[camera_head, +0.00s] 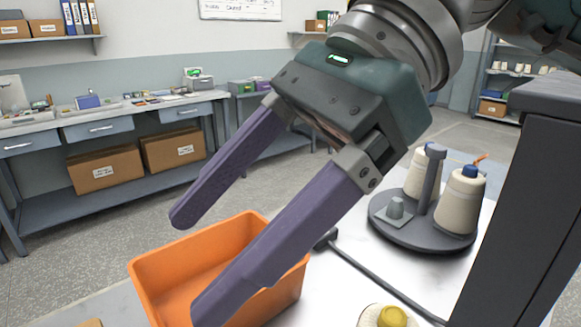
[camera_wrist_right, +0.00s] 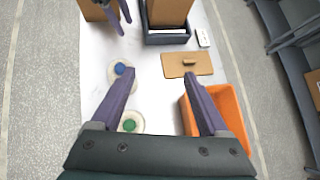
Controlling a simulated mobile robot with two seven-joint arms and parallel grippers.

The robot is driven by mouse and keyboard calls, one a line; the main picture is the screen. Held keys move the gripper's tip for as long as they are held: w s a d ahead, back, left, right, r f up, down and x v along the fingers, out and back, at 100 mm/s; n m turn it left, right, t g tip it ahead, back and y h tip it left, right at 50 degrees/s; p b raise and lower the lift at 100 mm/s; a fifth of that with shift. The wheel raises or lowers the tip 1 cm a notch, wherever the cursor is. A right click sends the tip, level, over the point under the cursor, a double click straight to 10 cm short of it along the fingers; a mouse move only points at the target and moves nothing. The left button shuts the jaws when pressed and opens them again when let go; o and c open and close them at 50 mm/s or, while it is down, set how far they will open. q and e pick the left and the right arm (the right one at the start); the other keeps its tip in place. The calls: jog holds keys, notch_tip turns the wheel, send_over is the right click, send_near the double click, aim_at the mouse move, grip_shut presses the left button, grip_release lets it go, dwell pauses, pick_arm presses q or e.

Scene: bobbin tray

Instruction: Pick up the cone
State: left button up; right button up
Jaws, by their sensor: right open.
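In the head view, two cream cones with blue caps, a front one (camera_head: 458,203) and a back one (camera_head: 418,180), stand upright on a round grey stand (camera_head: 425,236). A yellow-topped cone (camera_head: 391,317) is cut off at the bottom edge. In the right wrist view, a blue-capped cone (camera_wrist_right: 121,69) and a green-capped cone (camera_wrist_right: 131,124) show from above, partly covered by a finger. My right gripper (camera_head: 194,262) is open and empty, its fingers above the orange bin in the head view. It also shows in the wrist view (camera_wrist_right: 161,75). Purple fingers of my left gripper (camera_wrist_right: 121,20) show at the top there.
An orange bin (camera_head: 165,285) stands at the table's left edge. The wrist view shows a brown board (camera_wrist_right: 178,68) with a small block and a dark tray (camera_wrist_right: 163,40) holding a box. A dark upright (camera_head: 512,200) stands at right in the head view.

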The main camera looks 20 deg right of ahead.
jog(key=w+d+f+h+b, duration=0.2)
jog(key=d+f+h, duration=0.2)
jog(key=d+f, duration=0.3)
jog(key=n+h+b, duration=0.1)
jog(key=h+b, duration=0.1)
jog(key=h, duration=0.4)
send_over(394, 313)
jog(key=shift+t, duration=0.3)
notch_tip(394, 313, down, 6)
jog(key=shift+d+f, duration=0.1)
jog(key=shift+f, duration=0.15)
notch_tip(394, 313, down, 6)
jog(key=shift+r+p, duration=0.15)
jog(key=shift+p, duration=0.4)
jog(key=c, duration=0.6)
grip_shut()
pick_arm(q)
notch_tip(394, 313, down, 6)
jog(key=shift+s+r, duration=0.1)
jog(key=shift+r, duration=0.05)
jog(key=shift+a, duration=0.1)
pick_arm(e)
jog(key=shift+r, duration=0.1)
